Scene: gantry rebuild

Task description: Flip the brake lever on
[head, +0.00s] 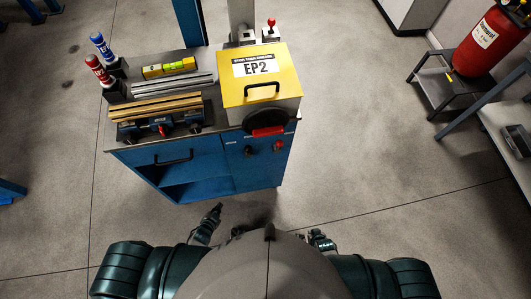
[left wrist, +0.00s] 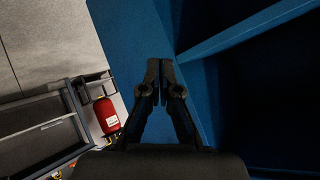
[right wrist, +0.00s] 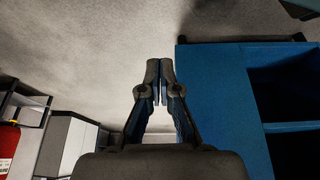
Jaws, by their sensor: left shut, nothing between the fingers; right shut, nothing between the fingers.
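A small lever with a red ball knob (head: 271,22) stands upright on a light block at the back of the blue workbench (head: 205,160). A second red handle (head: 268,131) sits on a black disc at the front of the yellow-topped EP2 box. I cannot tell for sure which is the brake lever. My left gripper (head: 217,208) is low in front of the bench, shut and empty; its fingers show against the blue bench in the left wrist view (left wrist: 153,70). My right gripper (head: 318,236) is lower right, clear of the bench, shut and empty in the right wrist view (right wrist: 160,70).
The EP2 box (head: 260,75) stands between my grippers and the red-knobbed lever. A yellow level (head: 169,67), metal bars and red and blue bottles stand left on the bench. A fire extinguisher (head: 490,42) stands on a cart at right. The floor right of the bench is free.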

